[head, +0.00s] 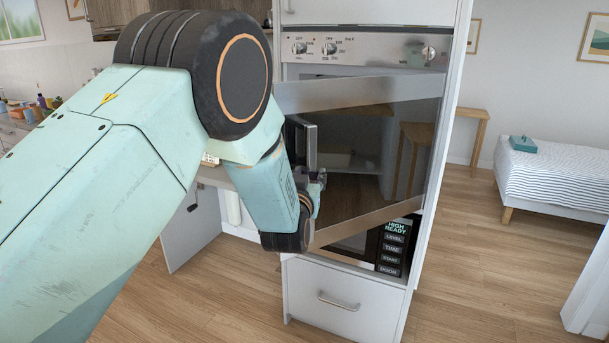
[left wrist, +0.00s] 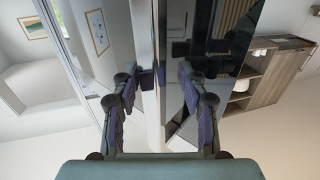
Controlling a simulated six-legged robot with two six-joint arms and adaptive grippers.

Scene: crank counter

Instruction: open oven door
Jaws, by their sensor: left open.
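The oven door (head: 365,170) is a dark reflective glass panel with steel strips along its top and bottom. It stands ajar, its left edge swung toward me and its right side close to the cabinet. An upright bar-like handle (head: 305,140) shows near its left edge, partly covered by my arm. My left gripper (head: 318,182) is at the door's left side, low by the handle. In the left wrist view its open fingers (left wrist: 165,76) straddle an upright pale edge or bar; I cannot tell whether they touch it. My right gripper is not in view.
The oven control panel (head: 365,50) is above the door. A microwave (head: 392,247) and a white drawer (head: 340,303) are below it. A counter with bottles stands left; a bed (head: 555,175) stands right. The wood floor (head: 490,260) right of the cabinet is clear.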

